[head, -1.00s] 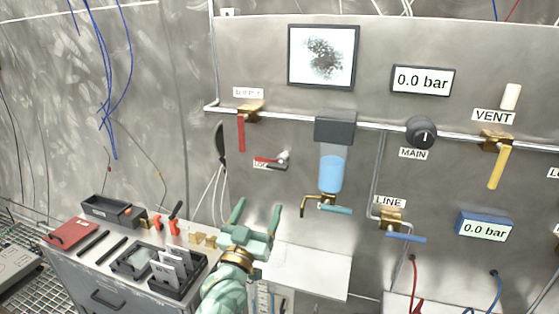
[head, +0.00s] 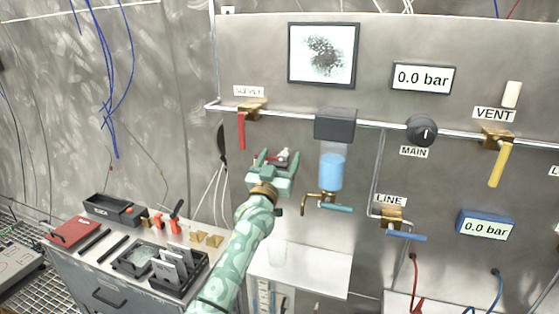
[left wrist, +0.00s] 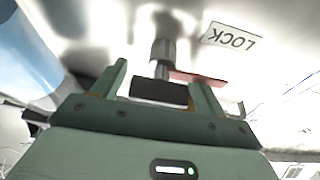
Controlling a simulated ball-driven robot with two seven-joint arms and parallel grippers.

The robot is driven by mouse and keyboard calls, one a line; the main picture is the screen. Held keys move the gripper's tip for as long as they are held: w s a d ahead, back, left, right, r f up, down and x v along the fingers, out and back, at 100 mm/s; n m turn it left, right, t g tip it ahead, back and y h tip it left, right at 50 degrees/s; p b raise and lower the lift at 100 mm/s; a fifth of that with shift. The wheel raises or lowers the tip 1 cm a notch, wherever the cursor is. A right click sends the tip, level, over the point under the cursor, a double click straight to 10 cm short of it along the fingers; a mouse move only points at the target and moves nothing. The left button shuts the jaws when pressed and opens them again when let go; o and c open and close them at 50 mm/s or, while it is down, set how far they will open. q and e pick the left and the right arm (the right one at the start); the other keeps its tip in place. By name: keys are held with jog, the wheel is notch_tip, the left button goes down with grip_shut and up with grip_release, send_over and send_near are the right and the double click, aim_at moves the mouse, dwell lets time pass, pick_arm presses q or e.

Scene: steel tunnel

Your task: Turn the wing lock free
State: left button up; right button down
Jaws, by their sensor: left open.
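The wing lock (head: 284,154) is on the grey panel, below the supply valve, with a grey stem and a red wing. My left gripper (head: 277,157) is open in front of it and partly hides it. In the left wrist view, the grey stem (left wrist: 163,50) stands between and just beyond the fingertips of my left gripper (left wrist: 160,74). The red wing (left wrist: 197,77) reaches to the right, past the tip of the right-hand finger. I cannot tell whether they touch. The LOCK label (left wrist: 231,38) appears upside down there. My right gripper is not in view.
The supply valve's red handle (head: 241,130) hangs up and left of the gripper. A blue-filled bowl (head: 331,172) with a tap (head: 322,203) is close on the right. A white shelf (head: 310,272) lies below. A bench with trays (head: 150,292) stands at lower left.

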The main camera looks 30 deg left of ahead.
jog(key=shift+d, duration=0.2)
pick_arm(q)
jog(key=c, duration=1)
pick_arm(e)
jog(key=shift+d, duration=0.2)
